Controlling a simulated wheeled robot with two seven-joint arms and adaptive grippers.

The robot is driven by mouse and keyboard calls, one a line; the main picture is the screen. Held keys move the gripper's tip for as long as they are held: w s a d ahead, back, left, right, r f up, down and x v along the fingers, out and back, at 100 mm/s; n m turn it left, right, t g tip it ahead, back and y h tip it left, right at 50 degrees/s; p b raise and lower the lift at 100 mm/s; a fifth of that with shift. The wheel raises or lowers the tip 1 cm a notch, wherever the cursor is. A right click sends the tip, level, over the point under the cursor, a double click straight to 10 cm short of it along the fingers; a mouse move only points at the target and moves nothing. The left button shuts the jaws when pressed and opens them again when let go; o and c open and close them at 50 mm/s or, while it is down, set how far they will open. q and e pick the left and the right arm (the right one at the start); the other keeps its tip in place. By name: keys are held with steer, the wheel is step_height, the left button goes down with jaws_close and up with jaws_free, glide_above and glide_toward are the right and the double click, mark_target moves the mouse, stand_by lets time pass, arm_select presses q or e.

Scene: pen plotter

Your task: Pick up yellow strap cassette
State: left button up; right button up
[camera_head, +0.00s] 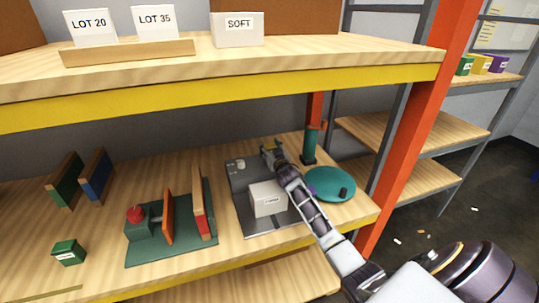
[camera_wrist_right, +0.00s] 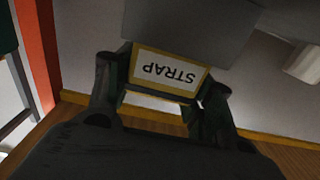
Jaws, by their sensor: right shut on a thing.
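The strap cassette (camera_wrist_right: 160,97) shows in the right wrist view as a yellow-edged piece with a white label reading STRAP, upside down. My right gripper (camera_wrist_right: 163,78) is shut on it, one finger on each side. A grey block hides what lies beyond its upper edge. In the head view my right gripper (camera_head: 272,150) is over the back of a dark plate (camera_head: 240,185), and the cassette in it cannot be made out. My left gripper is not in view.
A white labelled box (camera_head: 268,198) stands on the dark plate, close beside my right arm. A teal disc (camera_head: 330,181) and teal post (camera_head: 310,145) are to the right. A green fixture (camera_head: 170,240) is left. The upper shelf (camera_head: 230,75) overhangs; an orange upright (camera_head: 410,125) bounds the right.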

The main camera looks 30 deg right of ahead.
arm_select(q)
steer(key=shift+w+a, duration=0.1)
arm_select(e)
steer(key=shift+r, duration=0.1)
steer(key=shift+r, duration=0.55)
step_height(320, 180, up, 5)
steer(key=shift+f, duration=0.1)
step_height(320, 180, up, 3)
steer(key=shift+p, duration=0.3)
steer(key=shift+r, duration=0.4)
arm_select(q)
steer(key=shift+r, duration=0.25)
